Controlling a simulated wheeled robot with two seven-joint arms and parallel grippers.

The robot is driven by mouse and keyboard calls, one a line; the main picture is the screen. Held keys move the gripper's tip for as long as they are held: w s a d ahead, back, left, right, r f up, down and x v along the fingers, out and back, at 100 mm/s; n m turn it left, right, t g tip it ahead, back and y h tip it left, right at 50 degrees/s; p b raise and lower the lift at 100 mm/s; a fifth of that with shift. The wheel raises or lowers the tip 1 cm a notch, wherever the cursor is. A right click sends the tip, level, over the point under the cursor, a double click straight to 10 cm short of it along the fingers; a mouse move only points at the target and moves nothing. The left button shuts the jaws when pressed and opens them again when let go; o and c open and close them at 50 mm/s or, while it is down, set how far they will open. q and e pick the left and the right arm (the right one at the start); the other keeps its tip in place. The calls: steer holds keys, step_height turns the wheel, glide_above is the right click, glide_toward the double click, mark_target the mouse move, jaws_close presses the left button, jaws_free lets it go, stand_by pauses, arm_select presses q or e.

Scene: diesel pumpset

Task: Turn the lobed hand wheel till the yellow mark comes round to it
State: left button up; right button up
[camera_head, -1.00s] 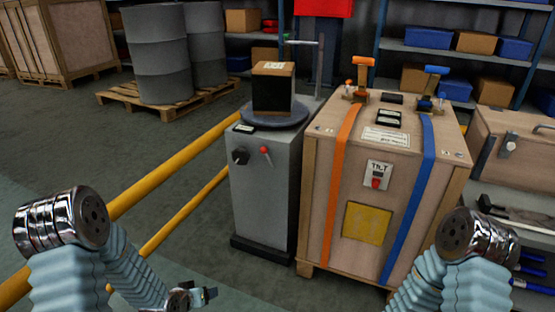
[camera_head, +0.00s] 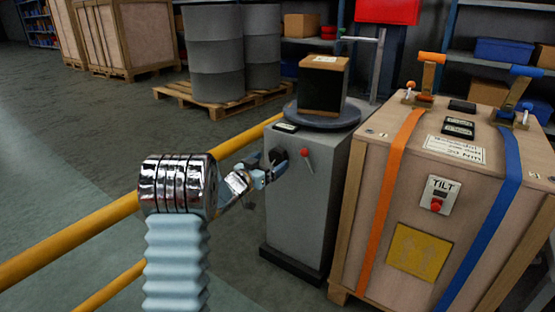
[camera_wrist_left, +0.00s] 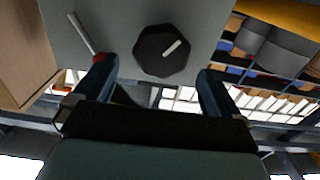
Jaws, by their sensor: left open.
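The black lobed hand wheel (camera_head: 277,156) is on the front of a grey pedestal (camera_head: 310,205). In the left wrist view the wheel (camera_wrist_left: 150,58) faces me, with a pale line slanting up to the right on its face. No yellow mark can be made out in either view. My left gripper (camera_head: 268,174) is open at the wheel, partly overlapping it in the head view. In the wrist view the fingers (camera_wrist_left: 157,76) stand apart either side of and below the wheel, with nothing between them. My right gripper is out of view.
A red-knobbed lever (camera_head: 306,153) sits right of the wheel; in the wrist view its red end (camera_wrist_left: 98,58) is close to one finger. A box (camera_head: 323,88) stands on the pedestal's round top. A strapped crate (camera_head: 370,220) is close right. A yellow rail (camera_head: 110,213) runs left.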

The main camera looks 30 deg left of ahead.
mark_target(277, 158)
arm_select(q)
steer(key=w, duration=0.4)
steer(key=shift+d, duration=0.1)
steer(key=c, duration=1)
steer(key=shift+f+b, duration=0.2)
steer(key=shift+b, duration=0.2)
steer(key=m+b, duration=0.1)
steer(key=m, duration=0.1)
steer(key=m+b, duration=0.1)
steer(key=b, duration=0.1)
steer(key=shift+d+f+m+b, duration=0.1)
steer(key=shift+f+m+b, duration=0.1)
steer(key=shift+m+b, duration=0.15)
steer(key=shift+r+m, duration=0.25)
steer(key=shift+m, duration=0.4)
